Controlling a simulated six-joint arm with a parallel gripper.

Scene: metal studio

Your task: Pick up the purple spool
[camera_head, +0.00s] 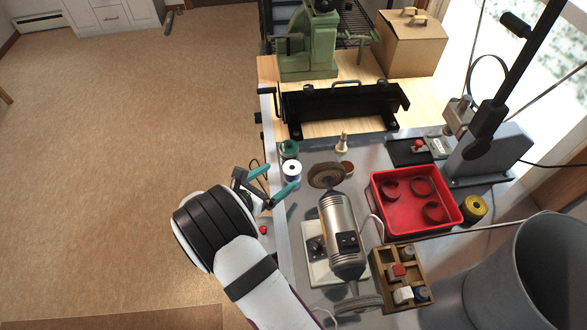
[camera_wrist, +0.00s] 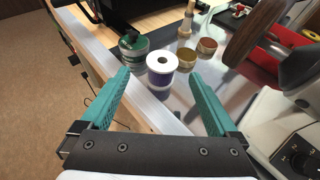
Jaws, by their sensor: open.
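The purple spool (camera_wrist: 160,79) has a white top with a dark hole and a dark purple band. In the wrist view it stands upright on the metal bench, ahead of and between my open fingers. In the head view the spool (camera_head: 292,172) stands near the bench's left edge. My gripper (camera_head: 274,179) has teal fingers and is open, with nothing between the jaws. In the head view its fingertips are just left of and below the spool. In the wrist view the gripper (camera_wrist: 165,95) shows both fingers apart, neither clearly touching the spool.
A green tin (camera_wrist: 133,45) stands close behind the spool at left, and a brass ring (camera_wrist: 186,60) is close at right. A bench grinder (camera_head: 342,235) is to the right. A red tray (camera_head: 388,222) is beyond it. The bench's left edge is close.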

